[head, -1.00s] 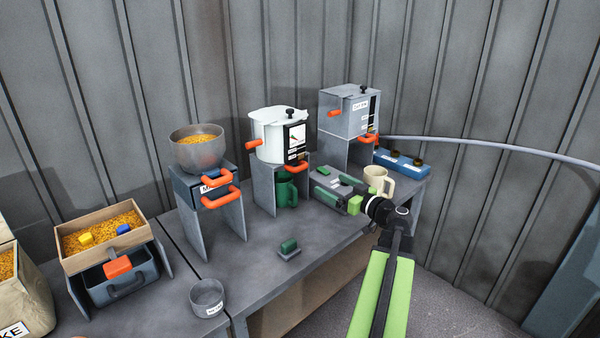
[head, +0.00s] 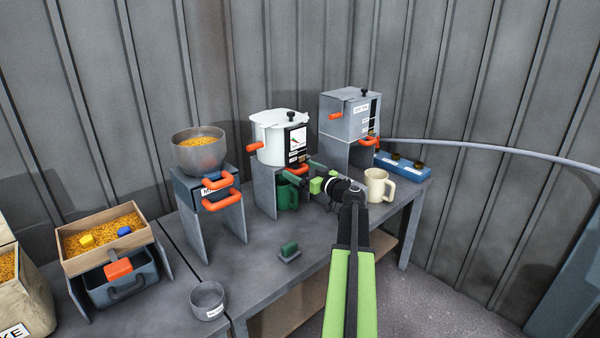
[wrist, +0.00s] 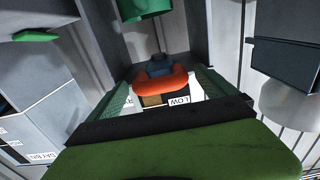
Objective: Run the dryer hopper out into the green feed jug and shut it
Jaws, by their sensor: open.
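The white hopper (head: 272,140) stands on a grey stand, with a dark label panel on its front. An orange handle (head: 298,169) sticks out low on its front. The green feed jug (head: 287,196) stands under it, partly hidden by my gripper; its contents cannot be seen. My gripper (head: 296,172) is open at the handle, one dark green finger on each side. In the wrist view the orange handle (wrist: 160,84) sits between the fingers, which do not look closed on it. A piece of the green jug (wrist: 145,8) shows at the top edge.
A grey box hopper (head: 348,118) stands behind on the right, with a cream mug (head: 380,186) and a blue block (head: 402,166) nearby. A metal bowl (head: 198,152) on a stand is left. A small green-topped block (head: 289,250) lies on the bench in front.

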